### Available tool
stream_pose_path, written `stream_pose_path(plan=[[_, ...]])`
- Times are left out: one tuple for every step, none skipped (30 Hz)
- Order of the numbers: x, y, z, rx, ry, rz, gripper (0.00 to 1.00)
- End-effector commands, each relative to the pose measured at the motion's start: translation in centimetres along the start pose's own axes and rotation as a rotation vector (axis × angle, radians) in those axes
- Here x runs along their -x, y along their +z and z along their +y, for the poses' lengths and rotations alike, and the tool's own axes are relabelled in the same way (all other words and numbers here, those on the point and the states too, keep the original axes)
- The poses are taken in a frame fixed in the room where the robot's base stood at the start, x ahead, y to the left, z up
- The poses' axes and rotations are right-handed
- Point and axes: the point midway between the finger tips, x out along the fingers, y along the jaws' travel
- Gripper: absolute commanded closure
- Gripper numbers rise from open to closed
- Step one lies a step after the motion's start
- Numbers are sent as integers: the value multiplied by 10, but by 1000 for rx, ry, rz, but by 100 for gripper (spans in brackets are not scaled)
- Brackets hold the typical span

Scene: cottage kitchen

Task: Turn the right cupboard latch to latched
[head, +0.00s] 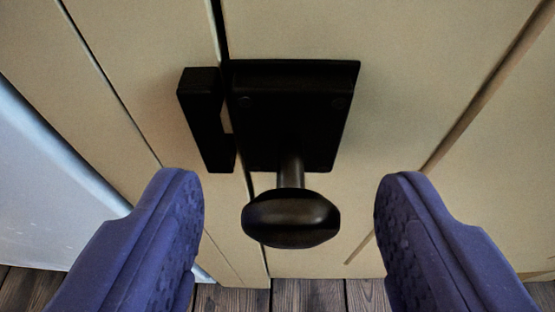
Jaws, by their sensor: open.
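The cupboard latch (310,122) is a black plate with a round dark knob (291,218) on a short stem, fixed to a cream cupboard door (420,60). A separate black keeper block (203,120) sits just left of the plate, across the dark door gap. My gripper (289,200) is open, with one blue padded finger on each side of the knob. Clear space shows between each finger and the knob in the picture. Whether the knob lies at fingertip depth is hard to tell.
Cream panels with grooves surround the latch. A pale blue-grey surface (45,190) lies at the left. The dark wooden floor (310,296) shows at the bottom.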

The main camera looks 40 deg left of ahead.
Motion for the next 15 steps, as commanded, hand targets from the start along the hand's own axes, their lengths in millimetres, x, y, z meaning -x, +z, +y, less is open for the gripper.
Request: stream_pose_path(plan=[[-3, 0, 0, 0, -1, 0, 37], [-4, 0, 0, 0, 0, 0, 37], [-5, 0, 0, 0, 0, 0, 37], [-5, -1, 0, 0, 0, 0, 37], [-5, -1, 0, 0, 0, 0, 37], [-5, -1, 0, 0, 0, 0, 37], [-5, -1, 0, 0, 0, 0, 37], [-5, -1, 0, 0, 1, 0, 37], [-4, -1, 0, 0, 1, 0, 40], [-4, -1, 0, 0, 1, 0, 46], [-4, -1, 0, 0, 1, 0, 53], [-4, -1, 0, 0, 1, 0, 62], [-4, -1, 0, 0, 1, 0, 69], [-4, -1, 0, 0, 1, 0, 76], [-4, -1, 0, 0, 1, 0, 86]])
